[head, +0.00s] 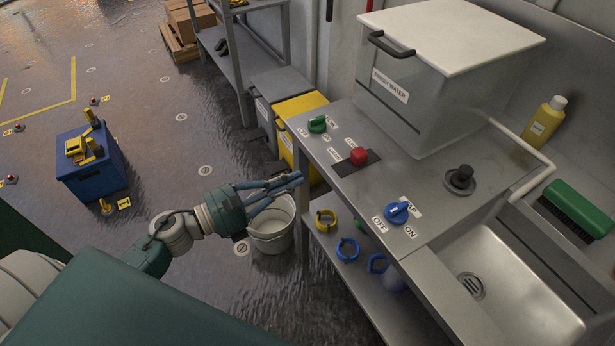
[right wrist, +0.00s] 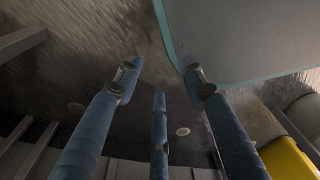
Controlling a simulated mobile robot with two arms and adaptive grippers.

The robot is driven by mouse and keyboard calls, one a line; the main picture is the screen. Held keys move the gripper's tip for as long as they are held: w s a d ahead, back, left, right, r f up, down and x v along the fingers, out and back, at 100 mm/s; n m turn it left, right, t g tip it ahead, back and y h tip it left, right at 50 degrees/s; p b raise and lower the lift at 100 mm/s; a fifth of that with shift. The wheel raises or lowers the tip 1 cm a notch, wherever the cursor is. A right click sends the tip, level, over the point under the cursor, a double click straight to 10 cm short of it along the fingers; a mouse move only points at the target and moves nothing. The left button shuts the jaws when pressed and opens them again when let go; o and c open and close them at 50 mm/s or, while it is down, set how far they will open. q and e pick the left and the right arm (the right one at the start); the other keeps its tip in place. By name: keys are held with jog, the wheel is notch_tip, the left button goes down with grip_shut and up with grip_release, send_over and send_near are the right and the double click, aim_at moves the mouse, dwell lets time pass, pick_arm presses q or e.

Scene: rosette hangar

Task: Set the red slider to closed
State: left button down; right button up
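The red slider (head: 359,156) is a small red block on a dark slotted plate (head: 346,168) in the grey counter top, in the head view. It sits near the middle of the plate. Small white labels lie beside the plate, too small to read surely.
A green knob (head: 317,124) and a blue knob (head: 397,212) flank the slider. The fresh water tank (head: 440,80) stands behind. A black knob (head: 461,178) and sink (head: 500,290) lie right. Valves sit on the lower shelf (head: 345,285).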

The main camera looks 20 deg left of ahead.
pick_arm(q)
jog(key=g+y+p, duration=0.2)
jog(key=g+p, duration=0.1)
jog(key=p, duration=0.2)
send_near(354, 157)
jog(key=x, duration=0.3)
jog(key=f+x, duration=0.1)
jog(key=x, duration=0.1)
jog(key=shift+w+d+f, duration=0.1)
jog(key=shift+d+f, duration=0.1)
jog(key=shift+w+d+f, duration=0.15)
jog(key=shift+w+d, duration=0.15)
jog(key=shift+w, duration=0.05)
pick_arm(e)
jog(key=shift+s+d+r, duration=0.1)
jog(key=shift+s+r, duration=0.2)
jog(key=shift+r, duration=0.45)
jog(key=shift+s+a+r, duration=0.1)
jog(key=shift+s+r, duration=0.2)
jog(key=shift+r, duration=0.45)
jog(key=shift+s+d+r, duration=0.1)
jog(key=shift+s+r, duration=0.2)
jog(key=shift+r, duration=0.45)
